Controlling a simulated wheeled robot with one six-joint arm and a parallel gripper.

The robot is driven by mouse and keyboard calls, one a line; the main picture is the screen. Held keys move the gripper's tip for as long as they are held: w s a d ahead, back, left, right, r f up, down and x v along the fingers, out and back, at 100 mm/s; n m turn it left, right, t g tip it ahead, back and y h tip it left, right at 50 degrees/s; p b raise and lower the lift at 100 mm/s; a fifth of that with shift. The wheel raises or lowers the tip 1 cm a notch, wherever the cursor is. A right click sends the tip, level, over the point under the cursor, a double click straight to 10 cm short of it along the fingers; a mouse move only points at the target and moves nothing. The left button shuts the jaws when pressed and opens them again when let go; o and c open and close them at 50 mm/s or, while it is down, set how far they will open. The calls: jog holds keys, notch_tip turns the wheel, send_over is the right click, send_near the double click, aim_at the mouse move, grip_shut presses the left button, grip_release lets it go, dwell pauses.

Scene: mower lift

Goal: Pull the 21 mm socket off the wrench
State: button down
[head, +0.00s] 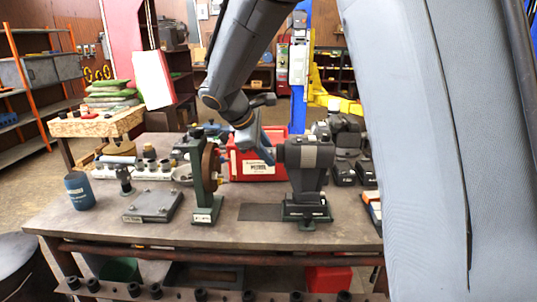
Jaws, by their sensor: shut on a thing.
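The dark grey wrench (309,157) sits level in an upright stand on the bench, its nose pointing left. My gripper (268,157) comes down from the upper left and its tip is at the wrench's nose, shut on the 21 mm socket there. The socket is small and mostly hidden by the gripper, so I cannot tell whether it is still seated on the wrench.
A green stand with a brown disc (210,162) is close left of my gripper. A red bin (241,166) is behind. A white tray (160,174) with sockets and a blue can (79,190) are left.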

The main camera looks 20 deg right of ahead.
jog(key=shift+w+a, duration=0.2)
jog(key=shift+a, duration=0.5)
jog(key=shift+w+a, duration=0.1)
jog(key=shift+a, duration=0.2)
jog(key=shift+r, duration=0.15)
jog(key=shift+r+p, duration=3.7)
jog(key=shift+r, duration=0.65)
